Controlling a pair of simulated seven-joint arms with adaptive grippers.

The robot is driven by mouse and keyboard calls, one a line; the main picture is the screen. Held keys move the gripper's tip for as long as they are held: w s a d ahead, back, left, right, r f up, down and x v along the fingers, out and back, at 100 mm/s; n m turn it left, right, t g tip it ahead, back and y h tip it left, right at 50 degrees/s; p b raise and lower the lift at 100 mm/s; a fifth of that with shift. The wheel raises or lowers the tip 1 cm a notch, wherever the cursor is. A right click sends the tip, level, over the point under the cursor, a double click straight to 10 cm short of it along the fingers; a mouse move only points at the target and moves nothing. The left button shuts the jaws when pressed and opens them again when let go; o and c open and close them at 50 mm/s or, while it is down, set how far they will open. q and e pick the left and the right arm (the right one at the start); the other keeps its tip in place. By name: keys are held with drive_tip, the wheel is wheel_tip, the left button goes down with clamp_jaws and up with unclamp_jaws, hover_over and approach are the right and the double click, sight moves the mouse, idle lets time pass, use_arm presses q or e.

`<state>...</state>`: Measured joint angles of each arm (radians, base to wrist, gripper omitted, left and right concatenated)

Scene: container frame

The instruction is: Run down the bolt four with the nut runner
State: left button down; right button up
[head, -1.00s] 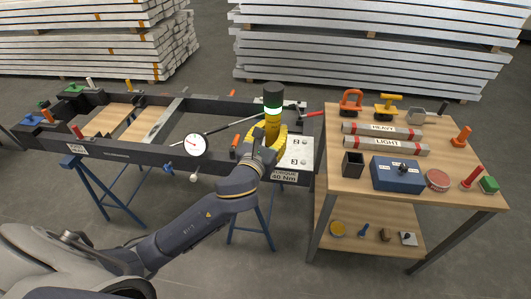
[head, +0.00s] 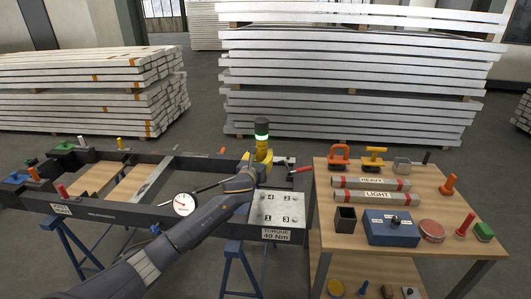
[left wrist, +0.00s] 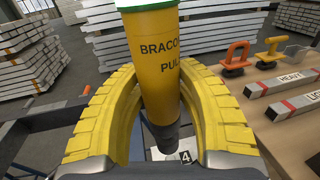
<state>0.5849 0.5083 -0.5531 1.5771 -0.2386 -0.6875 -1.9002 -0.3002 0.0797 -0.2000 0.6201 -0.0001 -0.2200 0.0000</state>
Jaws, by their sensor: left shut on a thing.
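The nut runner (head: 262,131) is a yellow cylinder with a black top and a lit pale green ring. My left gripper (head: 257,168) is shut on it, behind the far edge of the numbered plate in the picture. In the left wrist view, the nut runner (left wrist: 160,75) stands between the curved yellow fingers (left wrist: 158,110), its dark nose pointing down. The number 4 label (left wrist: 185,156) shows right beside the nose. The bolt at four is hidden there, so contact cannot be told. The metal plate (head: 277,207) carries numbers 1 to 4. My right gripper is out of view.
The dark frame (head: 110,207) stands on blue trestles, with a dial gauge (head: 184,204) at its front. A wooden bench (head: 335,253) to the right holds HEAVY (head: 371,182) and LIGHT (head: 376,197) tubes, a blue box (head: 391,229) and handles. Stacked beams (head: 350,85) stand behind.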

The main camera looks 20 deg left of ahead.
use_arm(q)
drive_tip(key=shift+w+a+f, duration=0.2)
drive_tip(key=shift+w+f, duration=0.05)
drive_tip(key=shift+f, duration=0.3)
drive_tip(key=shift+d+f+h, duration=0.25)
drive_tip(key=shift+f+h, duration=0.05)
drive_tip(key=shift+f, duration=2.35)
drive_tip(key=shift+s+f, duration=0.1)
drive_tip(key=shift+f, duration=1.5)
drive_tip(key=shift+r, duration=0.1)
idle(0.5)
drive_tip(key=shift+r, duration=2.75)
